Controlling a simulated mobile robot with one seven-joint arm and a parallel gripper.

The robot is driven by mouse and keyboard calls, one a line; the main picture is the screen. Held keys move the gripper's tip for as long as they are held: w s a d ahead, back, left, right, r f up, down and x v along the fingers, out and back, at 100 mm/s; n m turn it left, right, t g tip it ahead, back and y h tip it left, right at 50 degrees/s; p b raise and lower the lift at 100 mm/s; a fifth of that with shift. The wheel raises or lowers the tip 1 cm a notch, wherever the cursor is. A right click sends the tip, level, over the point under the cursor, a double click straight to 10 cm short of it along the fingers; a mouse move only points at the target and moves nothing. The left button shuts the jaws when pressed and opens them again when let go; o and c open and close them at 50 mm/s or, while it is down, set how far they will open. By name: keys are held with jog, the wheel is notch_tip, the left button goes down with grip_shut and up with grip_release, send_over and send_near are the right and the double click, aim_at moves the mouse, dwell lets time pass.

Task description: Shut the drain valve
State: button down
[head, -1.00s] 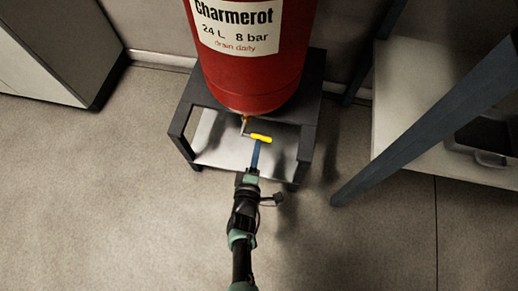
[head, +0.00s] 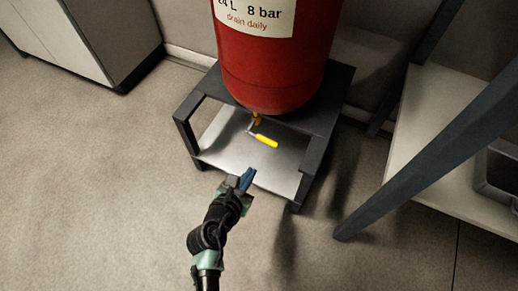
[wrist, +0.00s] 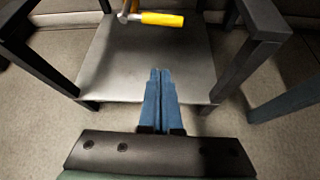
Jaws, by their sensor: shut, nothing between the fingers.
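The drain valve has a yellow lever handle (head: 264,140) below a red tank (head: 276,70). A small brass fitting (head: 257,119) joins it to the tank's underside. In the head view the lever points right and slightly down. In the wrist view the yellow lever (wrist: 162,19) lies roughly level near the top edge, its metal end at the left. My gripper (head: 248,173) has blue fingers, shut and empty, at the front edge of the stand. It is apart from the lever. The wrist view shows the fingers (wrist: 160,75) together, below the lever in the picture.
The tank sits on a dark stand (head: 187,140) with a grey lower plate (head: 216,147). A blue-grey slanted leg (head: 425,174) and a pale shelf (head: 432,130) with a metal tray stand at right. A grey cabinet (head: 75,36) is at upper left. Floor at left is clear.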

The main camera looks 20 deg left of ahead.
aim_at(262, 139)
jog(key=f+b+x, duration=0.1)
jog(key=b+x, duration=0.6)
jog(key=x, duration=0.3)
jog(key=shift+d+r, duration=0.2)
jog(key=shift+r, duration=2.35)
jog(key=r+n+p, duration=0.1)
jog(key=r+p, duration=0.1)
jog(key=p, duration=0.4)
jog(key=shift+w+h, duration=0.1)
jog(key=shift+h, duration=0.3)
jog(key=shift+w, duration=0.1)
